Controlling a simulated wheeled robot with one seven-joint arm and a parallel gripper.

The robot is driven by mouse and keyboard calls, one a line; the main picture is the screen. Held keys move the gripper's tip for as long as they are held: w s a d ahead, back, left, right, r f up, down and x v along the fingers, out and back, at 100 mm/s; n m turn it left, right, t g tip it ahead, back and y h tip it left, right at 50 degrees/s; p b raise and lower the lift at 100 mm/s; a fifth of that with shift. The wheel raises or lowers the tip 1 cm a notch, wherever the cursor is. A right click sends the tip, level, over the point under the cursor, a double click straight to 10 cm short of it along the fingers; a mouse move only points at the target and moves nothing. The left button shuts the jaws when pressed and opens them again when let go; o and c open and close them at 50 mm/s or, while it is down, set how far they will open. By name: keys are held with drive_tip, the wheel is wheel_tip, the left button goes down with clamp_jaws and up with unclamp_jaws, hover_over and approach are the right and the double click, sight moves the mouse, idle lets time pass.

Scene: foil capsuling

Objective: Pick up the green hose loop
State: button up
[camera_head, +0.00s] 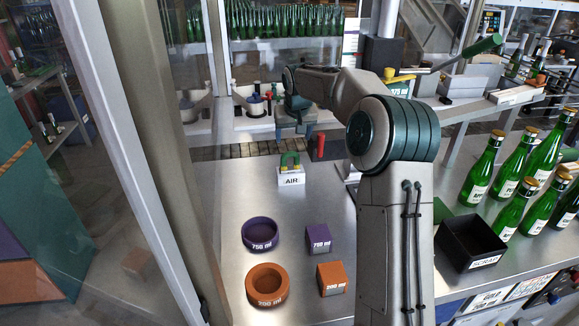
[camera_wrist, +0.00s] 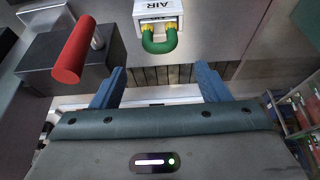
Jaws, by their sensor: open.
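The green hose loop (camera_head: 290,160) stands up as a small arch on a white block labelled AIR (camera_head: 291,177), on the metal table. In the wrist view the green loop (camera_wrist: 160,42) joins yellow fittings on the AIR block (camera_wrist: 158,12). My gripper (camera_head: 300,128) is above and behind the block in the head view. In the wrist view my gripper (camera_wrist: 158,85) has its two blue fingers spread wide with nothing between them. The loop lies beyond the fingertips, roughly centred between them and apart from both.
A red handle (camera_wrist: 75,50) on a dark block stands left of the loop in the wrist view; it also shows in the head view (camera_head: 319,147). Purple ring (camera_head: 260,234), orange ring (camera_head: 267,285), purple block (camera_head: 318,239), orange block (camera_head: 331,278) and black scrap bin (camera_head: 470,241) stand nearer.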

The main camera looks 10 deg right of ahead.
sight(291, 155)
drive_tip(key=p+x, duration=0.3)
drive_tip(key=x, duration=1.1)
drive_tip(key=shift+w+r+p, duration=0.1)
drive_tip(key=shift+w+p, duration=0.05)
drive_tip(key=shift+p, duration=0.15)
drive_tip(key=c, duration=0.8)
